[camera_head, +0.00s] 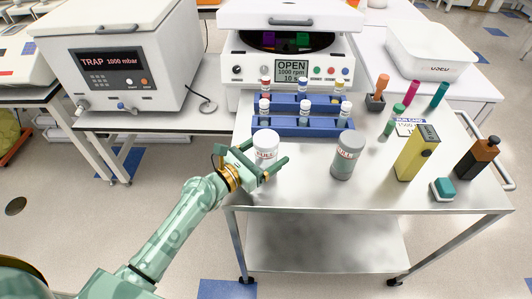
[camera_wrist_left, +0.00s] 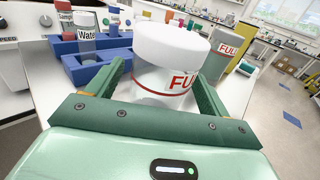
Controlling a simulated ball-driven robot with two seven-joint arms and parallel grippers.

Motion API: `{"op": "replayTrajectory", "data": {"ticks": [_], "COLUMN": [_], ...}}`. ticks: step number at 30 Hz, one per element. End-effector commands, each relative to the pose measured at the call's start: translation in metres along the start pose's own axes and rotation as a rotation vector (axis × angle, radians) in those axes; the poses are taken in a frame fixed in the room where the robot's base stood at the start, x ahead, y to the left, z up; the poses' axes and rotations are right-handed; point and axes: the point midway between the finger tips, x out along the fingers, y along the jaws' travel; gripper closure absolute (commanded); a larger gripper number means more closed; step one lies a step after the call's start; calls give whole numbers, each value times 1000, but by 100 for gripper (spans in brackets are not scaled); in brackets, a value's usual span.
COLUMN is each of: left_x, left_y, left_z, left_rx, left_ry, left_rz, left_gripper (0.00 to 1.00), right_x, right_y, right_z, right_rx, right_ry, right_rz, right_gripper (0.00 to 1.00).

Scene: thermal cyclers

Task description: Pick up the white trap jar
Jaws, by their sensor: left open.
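The white trap jar (camera_head: 266,146) stands upright near the left front corner of the metal cart. It has a white lid and a red-lettered label that begins "FUL". My left gripper (camera_head: 266,167) is open around it, with one finger on each side. In the left wrist view the jar (camera_wrist_left: 165,75) sits between the two green fingers (camera_wrist_left: 163,88). I cannot tell whether either finger touches it. A similar jar with a grey-green lid (camera_head: 347,154) stands to the right, also seen in the left wrist view (camera_wrist_left: 228,52). My right gripper is not in view.
A blue rack (camera_head: 300,126) with capped vials stands just behind the jars. A yellow box-shaped device (camera_head: 417,153), a teal block (camera_head: 442,189) and a dark bottle-shaped item (camera_head: 477,158) are on the right. The cart's front middle (camera_head: 305,190) is clear.

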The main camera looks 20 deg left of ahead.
Motion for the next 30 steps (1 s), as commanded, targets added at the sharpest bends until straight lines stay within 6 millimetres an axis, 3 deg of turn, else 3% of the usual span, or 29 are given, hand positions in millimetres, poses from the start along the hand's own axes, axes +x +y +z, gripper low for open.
{"op": "replayTrajectory", "data": {"ticks": [4, 11, 17, 26, 30], "left_x": [17, 18, 18, 18, 18], "left_y": [0, 0, 0, 0, 0], "left_z": [0, 0, 0, 2, 13], "left_rx": [0, 0, 0, 1, 2], "left_ry": [0, 1, 1, 0, -2], "left_rz": [0, 0, 0, 0, -1], "left_gripper": [20, 20, 72, 72, 72], "right_x": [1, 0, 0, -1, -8], "right_y": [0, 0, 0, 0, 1], "right_z": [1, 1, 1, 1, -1], "right_rx": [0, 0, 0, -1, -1], "right_ry": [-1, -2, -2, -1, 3], "right_rz": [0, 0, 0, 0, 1], "right_gripper": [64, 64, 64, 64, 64]}}
